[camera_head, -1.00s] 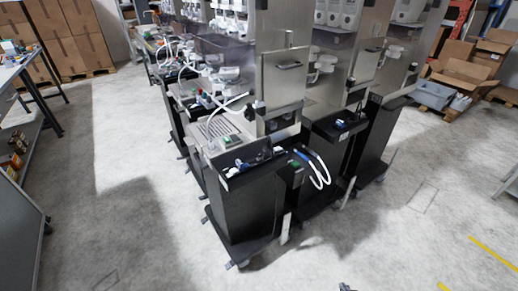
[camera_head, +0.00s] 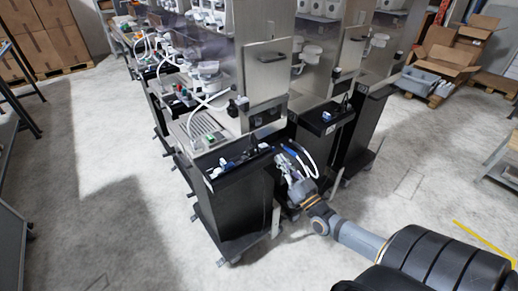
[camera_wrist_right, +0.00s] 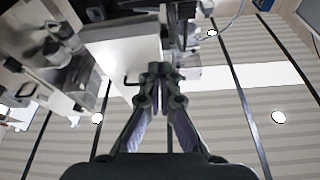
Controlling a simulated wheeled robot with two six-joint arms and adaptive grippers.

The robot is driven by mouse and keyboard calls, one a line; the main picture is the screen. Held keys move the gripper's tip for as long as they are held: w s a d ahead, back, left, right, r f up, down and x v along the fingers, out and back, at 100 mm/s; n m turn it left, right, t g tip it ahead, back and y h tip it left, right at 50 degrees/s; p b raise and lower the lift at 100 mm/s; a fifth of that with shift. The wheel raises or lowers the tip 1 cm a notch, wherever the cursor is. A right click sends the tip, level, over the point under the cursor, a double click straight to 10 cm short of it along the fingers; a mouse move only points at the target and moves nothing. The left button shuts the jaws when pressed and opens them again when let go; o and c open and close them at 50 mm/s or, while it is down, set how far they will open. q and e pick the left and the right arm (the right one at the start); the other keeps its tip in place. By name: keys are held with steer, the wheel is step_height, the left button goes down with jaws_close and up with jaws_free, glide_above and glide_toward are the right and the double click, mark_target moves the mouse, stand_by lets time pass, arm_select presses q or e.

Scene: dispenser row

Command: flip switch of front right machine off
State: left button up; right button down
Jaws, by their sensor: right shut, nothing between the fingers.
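The nearest machine of the row has a black base cabinet (camera_head: 232,205), a steel body and a steel front panel (camera_head: 266,72) with a dark handle. My right gripper (camera_head: 284,160) is at the right side of this base's top, close to its white and blue hoses (camera_head: 305,158). I cannot tell whether it touches. Its fingers are shut and empty, as the right wrist view (camera_wrist_right: 160,72) also shows. A small green-marked part seen earlier on that side is now hidden behind the gripper. I cannot make out the switch or its position. My left gripper is not in view.
Another machine with a black base (camera_head: 326,117) stands just right. More machines run back to the left. Cardboard boxes (camera_head: 440,60) and a grey bin (camera_head: 425,82) are at the back right. A shelf (camera_head: 15,240) stands at left. Floor left of the row is clear.

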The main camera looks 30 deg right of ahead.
step_height(320, 180, up, 3)
steer(key=b, duration=0.2)
glide_above(264, 157)
steer(key=shift+s+d+f, duration=0.1)
steer(key=shift+s+d, duration=0.2)
steer(key=shift+d, duration=0.05)
steer(key=shift+w+a+f+b, duration=0.1)
steer(key=shift+w+f+b, duration=0.15)
steer(key=shift+f, duration=0.35)
steer(key=shift+w+a+f+b, duration=0.1)
steer(key=shift+w+f+b, duration=0.15)
steer(key=shift+f, duration=0.3)
steer(key=shift+s+a+f, duration=0.15)
steer(key=shift+f, duration=0.5)
steer(key=shift+f+b, duration=0.1)
steer(key=shift+b, duration=0.2)
